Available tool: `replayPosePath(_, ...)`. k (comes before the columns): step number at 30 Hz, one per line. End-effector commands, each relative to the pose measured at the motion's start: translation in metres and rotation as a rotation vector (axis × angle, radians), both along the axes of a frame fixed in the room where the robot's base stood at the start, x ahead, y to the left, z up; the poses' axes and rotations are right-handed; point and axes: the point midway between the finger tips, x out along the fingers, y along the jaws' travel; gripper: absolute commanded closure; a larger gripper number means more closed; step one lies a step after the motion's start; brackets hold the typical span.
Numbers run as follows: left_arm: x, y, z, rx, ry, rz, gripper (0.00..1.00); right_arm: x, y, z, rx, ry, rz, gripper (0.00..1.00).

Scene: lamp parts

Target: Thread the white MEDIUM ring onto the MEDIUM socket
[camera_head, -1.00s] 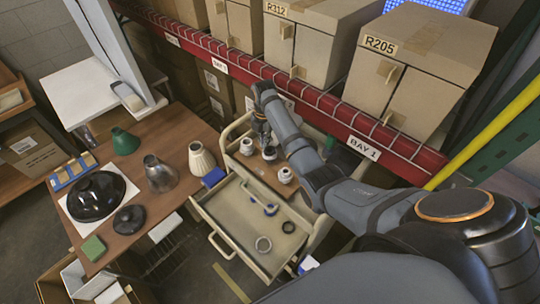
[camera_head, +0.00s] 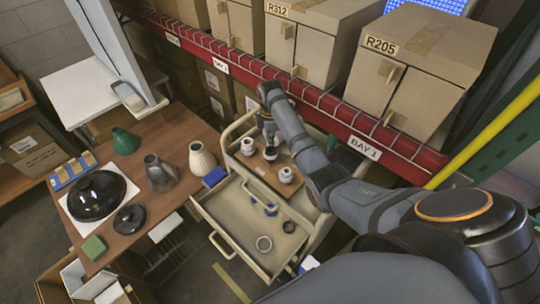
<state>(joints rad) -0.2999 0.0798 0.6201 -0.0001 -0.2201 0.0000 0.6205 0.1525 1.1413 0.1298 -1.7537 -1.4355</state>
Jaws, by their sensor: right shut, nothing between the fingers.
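My right gripper (camera_head: 269,138) points down, shut and empty, just above the middle socket; contact cannot be told. My left gripper is not in view.
The wooden table (camera_head: 150,208) at left carries lamp shades and dark round parts. A red shelf beam (camera_head: 300,106) runs behind the cart.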

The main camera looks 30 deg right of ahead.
Motion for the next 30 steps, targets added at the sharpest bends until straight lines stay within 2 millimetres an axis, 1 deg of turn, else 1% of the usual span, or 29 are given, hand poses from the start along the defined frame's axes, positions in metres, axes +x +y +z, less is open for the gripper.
replayPosePath(1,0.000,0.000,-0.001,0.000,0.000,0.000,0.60,-0.003,-0.003,-0.004,-0.006,0.011,-0.005,1.00)
replayPosePath(8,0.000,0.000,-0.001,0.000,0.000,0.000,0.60,-0.004,-0.004,-0.005,-0.008,0.012,-0.022,1.00)
replayPosePath(11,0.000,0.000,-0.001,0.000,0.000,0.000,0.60,-0.007,-0.007,-0.005,-0.009,0.012,-0.136,1.00)
replayPosePath(18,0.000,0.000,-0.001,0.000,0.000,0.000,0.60,-0.015,-0.016,-0.007,-0.011,0.014,-0.495,1.00)
replayPosePath(21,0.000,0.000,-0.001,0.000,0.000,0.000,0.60,-0.017,-0.018,-0.007,-0.012,0.014,-0.580,1.00)
replayPosePath(29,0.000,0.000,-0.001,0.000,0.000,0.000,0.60,-0.018,-0.018,-0.007,-0.010,0.016,-0.603,1.00)
replayPosePath(30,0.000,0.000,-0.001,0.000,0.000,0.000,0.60,-0.018,-0.018,-0.007,-0.010,0.016,-0.603,0.96)
